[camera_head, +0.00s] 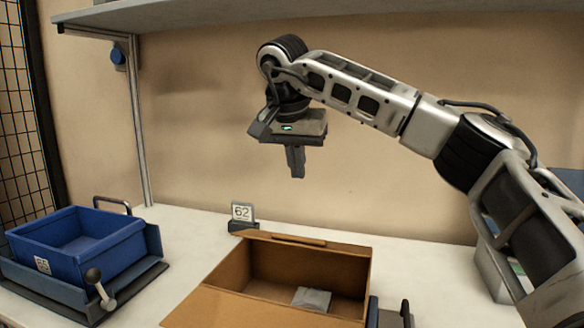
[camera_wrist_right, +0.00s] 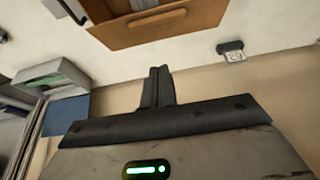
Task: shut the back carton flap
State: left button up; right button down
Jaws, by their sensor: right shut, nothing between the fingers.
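The brown carton (camera_head: 335,270) stands open on the table, with a grey flat item (camera_head: 312,299) inside. Its back flap (camera_head: 285,238) shows as a thin strip along the far rim, seen nearly edge-on, and is not over the opening. In the right wrist view the carton (camera_wrist_right: 165,30) is upside down at the top, apart from the fingers. My right gripper (camera_head: 297,175) is shut and empty, pointing down, high above and behind the carton's far rim. Its closed fingers also show in the wrist view (camera_wrist_right: 157,75). My left gripper is not in view.
A blue bin (camera_head: 85,250) sits in a dark holder with a lever (camera_head: 98,285) at left. A grey box (camera_head: 492,265) is at right. A shelf (camera_head: 200,12) hangs above.

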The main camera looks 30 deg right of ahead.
send_over(297, 237)
jog(key=d, duration=0.1)
jog(key=f, duration=0.8)
jog(key=shift+w+d+f, duration=0.15)
jog(key=shift+w+d, duration=0.05)
jog(key=shift+w, duration=0.15)
jog(key=shift+s+a+f+p, duration=0.15)
jog(key=shift+a+f, duration=0.05)
jog(key=shift+f, duration=0.45)
jog(key=shift+s+a+f+p, duration=0.1)
jog(key=shift+a+f+p, duration=0.05)
jog(key=shift+f, duration=0.45)
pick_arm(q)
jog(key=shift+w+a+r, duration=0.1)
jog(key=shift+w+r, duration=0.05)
pick_arm(e)
jog(key=shift+s+a+f, duration=0.2)
jog(key=shift+a+f, duration=0.1)
jog(key=shift+f, duration=0.4)
